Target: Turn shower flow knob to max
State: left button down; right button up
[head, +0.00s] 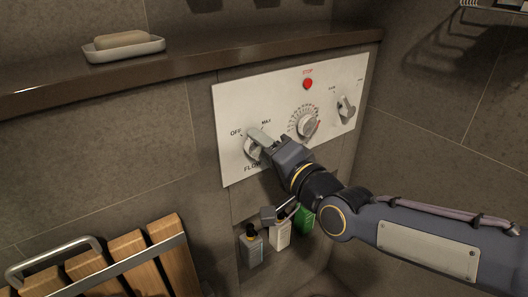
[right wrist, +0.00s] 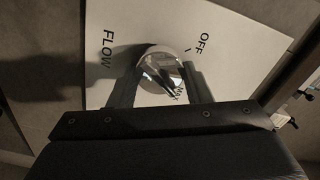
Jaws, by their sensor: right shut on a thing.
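The shower flow knob (head: 251,149) is a chrome knob at the left end of a white control panel (head: 231,108), between the printed words OFF, MAX and FLOW. My right gripper (head: 266,145) reaches in from the right and is shut on the knob, hiding part of it. In the right wrist view the round knob (right wrist: 163,68) sits between the two fingers of the gripper (right wrist: 160,82), with OFF and FLOW printed on either side. The knob's exact pointer direction is hard to tell. My left gripper is not in view.
The panel also carries a red STOP button (head: 308,84), a round dial (head: 308,126) and another lever knob (head: 346,107). A soap dish (head: 124,49) stands on the ledge above. Several bottles (head: 280,234) stand in a niche below my right arm. A slatted wooden seat (head: 128,257) is at lower left.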

jog(key=shift+s+a+m+b, duration=0.1)
jog(key=shift+m+b, duration=0.5)
jog(key=shift+m, duration=0.2)
jog(key=shift+r, duration=0.15)
jog(key=o, duration=1)
jog(key=shift+m, duration=0.3)
jog(key=p+v, duration=0.2)
jog(key=v, duration=0.5)
jog(key=shift+s+d, duration=0.25)
jog(key=shift+s, duration=0.05)
